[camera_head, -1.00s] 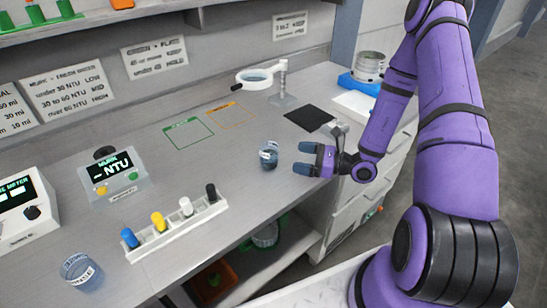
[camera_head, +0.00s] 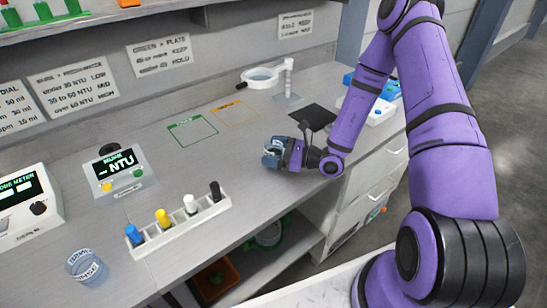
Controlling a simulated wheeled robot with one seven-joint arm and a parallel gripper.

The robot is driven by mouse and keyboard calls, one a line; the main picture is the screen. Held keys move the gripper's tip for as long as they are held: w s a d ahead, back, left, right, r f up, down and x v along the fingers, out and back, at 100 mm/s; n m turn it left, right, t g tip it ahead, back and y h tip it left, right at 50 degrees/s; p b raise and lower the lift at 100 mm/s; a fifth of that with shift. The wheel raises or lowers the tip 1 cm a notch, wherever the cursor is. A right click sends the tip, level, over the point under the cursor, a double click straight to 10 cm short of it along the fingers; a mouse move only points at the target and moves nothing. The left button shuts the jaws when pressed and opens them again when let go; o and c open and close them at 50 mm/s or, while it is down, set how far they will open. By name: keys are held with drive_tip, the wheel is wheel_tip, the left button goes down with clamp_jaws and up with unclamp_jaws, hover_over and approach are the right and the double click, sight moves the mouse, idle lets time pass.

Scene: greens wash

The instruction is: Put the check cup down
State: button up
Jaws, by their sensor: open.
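A small blue-grey cup with a white label (camera_head: 270,158) stands on the bench near its front edge; its label is too small to read, so I cannot tell if it is the check cup. My gripper (camera_head: 279,152) is open and low over the bench, reaching in from the right. Its fingers are at the cup and hide part of it. I cannot tell whether they touch it. Another clear bluish cup with a label (camera_head: 86,266) stands at the bench's front left.
A white rack (camera_head: 180,232) with several coloured-cap vials stands left of my gripper, with an NTU meter (camera_head: 119,171) behind it. Green (camera_head: 192,130) and orange (camera_head: 234,113) outlines on the bench are empty. A dark square (camera_head: 313,117) and a magnifier (camera_head: 263,77) are further back.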

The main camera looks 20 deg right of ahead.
drive_tip(key=shift+a, duration=0.1)
drive_tip(key=shift+c, duration=0.2)
drive_tip(key=c, duration=1.1)
drive_tip(key=shift+r, duration=0.1)
